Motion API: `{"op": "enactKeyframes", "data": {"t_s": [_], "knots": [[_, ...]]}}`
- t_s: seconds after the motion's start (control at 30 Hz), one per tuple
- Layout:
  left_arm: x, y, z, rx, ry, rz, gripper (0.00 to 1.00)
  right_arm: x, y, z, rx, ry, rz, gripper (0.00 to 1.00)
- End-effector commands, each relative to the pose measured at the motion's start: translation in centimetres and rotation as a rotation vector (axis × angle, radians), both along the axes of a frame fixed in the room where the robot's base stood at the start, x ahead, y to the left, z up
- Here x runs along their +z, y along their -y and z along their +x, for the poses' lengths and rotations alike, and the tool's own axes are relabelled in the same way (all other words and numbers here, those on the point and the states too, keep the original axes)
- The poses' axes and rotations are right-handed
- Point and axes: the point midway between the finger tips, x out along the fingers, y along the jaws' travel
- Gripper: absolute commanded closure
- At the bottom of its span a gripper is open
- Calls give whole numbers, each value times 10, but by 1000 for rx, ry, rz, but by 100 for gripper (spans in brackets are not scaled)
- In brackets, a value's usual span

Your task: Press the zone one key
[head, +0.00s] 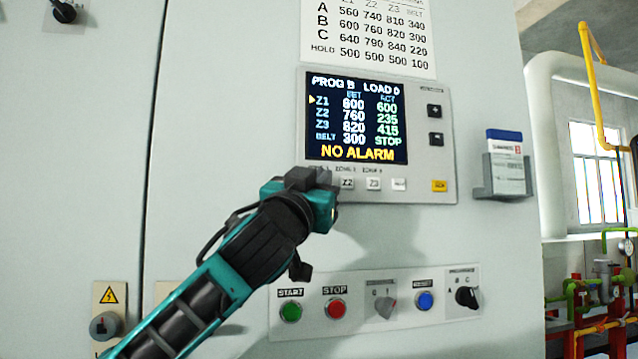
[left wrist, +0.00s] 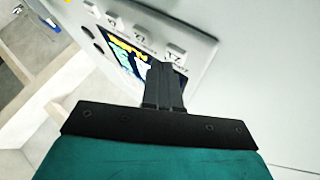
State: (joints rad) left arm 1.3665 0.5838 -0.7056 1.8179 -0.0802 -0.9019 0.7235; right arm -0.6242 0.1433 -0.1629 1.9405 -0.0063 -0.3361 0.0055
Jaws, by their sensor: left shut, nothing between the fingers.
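The control panel (head: 445,165) is on a pale cabinet, with a lit screen (head: 356,128). The screen reads PROG B and NO ALARM, and a yellow arrow marks the Z1 row, 600 and 600. The zone one key is hidden behind my left gripper (head: 322,178) in the head view. In the left wrist view, the zone one key (left wrist: 176,52) is a pale square just beyond the fingertips. My left gripper (left wrist: 164,68) is shut and empty. I cannot tell whether its tips touch the key. My right gripper is out of view.
The Z2 key (head: 347,184), Z3 key (head: 373,184) and belt key (head: 399,184) sit to the right in the same row, with a yellow key (head: 439,186) further along. Below is a strip with a green start button (head: 291,311) and red stop button (head: 335,308).

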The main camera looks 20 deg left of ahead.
Motion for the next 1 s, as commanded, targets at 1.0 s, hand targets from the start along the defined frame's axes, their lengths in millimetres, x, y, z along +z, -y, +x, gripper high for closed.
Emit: {"op": "enactKeyframes", "data": {"t_s": [1.0], "knots": [[0,30,-45,-1,1,-1,100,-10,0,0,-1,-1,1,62]]}}
